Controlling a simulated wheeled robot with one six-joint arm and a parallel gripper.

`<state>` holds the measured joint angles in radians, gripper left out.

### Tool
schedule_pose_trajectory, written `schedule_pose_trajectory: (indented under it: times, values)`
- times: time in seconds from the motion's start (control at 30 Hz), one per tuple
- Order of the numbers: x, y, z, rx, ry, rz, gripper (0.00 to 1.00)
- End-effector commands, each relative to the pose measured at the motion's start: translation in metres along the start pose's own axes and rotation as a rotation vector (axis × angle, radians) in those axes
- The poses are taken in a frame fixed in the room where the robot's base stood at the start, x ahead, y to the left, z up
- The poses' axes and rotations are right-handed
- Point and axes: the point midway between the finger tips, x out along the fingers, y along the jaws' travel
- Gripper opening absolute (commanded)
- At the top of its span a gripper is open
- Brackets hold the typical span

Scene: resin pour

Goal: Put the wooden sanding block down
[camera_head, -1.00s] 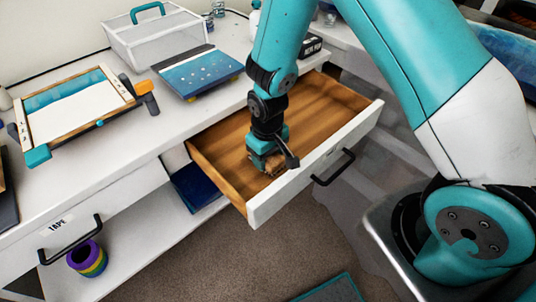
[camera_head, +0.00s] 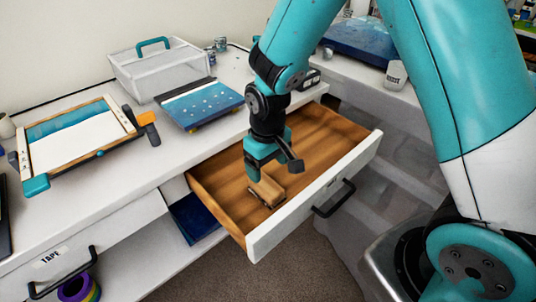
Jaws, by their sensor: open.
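The wooden sanding block (camera_head: 266,191) is a small tan block with a darker lower edge. It lies in the open wooden drawer (camera_head: 324,131), near the front left part of its floor. My gripper (camera_head: 262,176) is open just above and behind the block, and its teal body hides part of the drawer floor. The gap between the fingertips and the block is small, and I cannot tell whether they touch.
The drawer's white front (camera_head: 318,200) has a black handle. The white worktop (camera_head: 100,185) carries a framed blue-and-white panel (camera_head: 80,140), a blue panel (camera_head: 203,104) and a clear bin (camera_head: 165,70). The drawer floor right of my gripper is clear.

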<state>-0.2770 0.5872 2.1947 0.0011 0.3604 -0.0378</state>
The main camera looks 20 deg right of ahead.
Motion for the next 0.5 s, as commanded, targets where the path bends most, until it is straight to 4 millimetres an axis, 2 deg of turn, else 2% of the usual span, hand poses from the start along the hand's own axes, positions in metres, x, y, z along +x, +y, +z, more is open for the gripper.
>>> schedule_pose_trajectory:
  times: [0.1, 0.27, 0.33, 0.43, 0.5]
  values:
    - [-0.020, 0.000, -0.001, 0.000, 0.004, 0.000, 0.78]
    - [-0.037, -0.001, 0.001, -0.002, 0.004, -0.005, 0.78]
    - [-0.051, -0.006, 0.005, -0.009, 0.015, -0.023, 0.78]
    - [-0.084, -0.021, 0.021, -0.037, 0.044, -0.079, 0.78]
    - [-0.112, -0.037, 0.040, -0.072, 0.069, -0.132, 0.78]
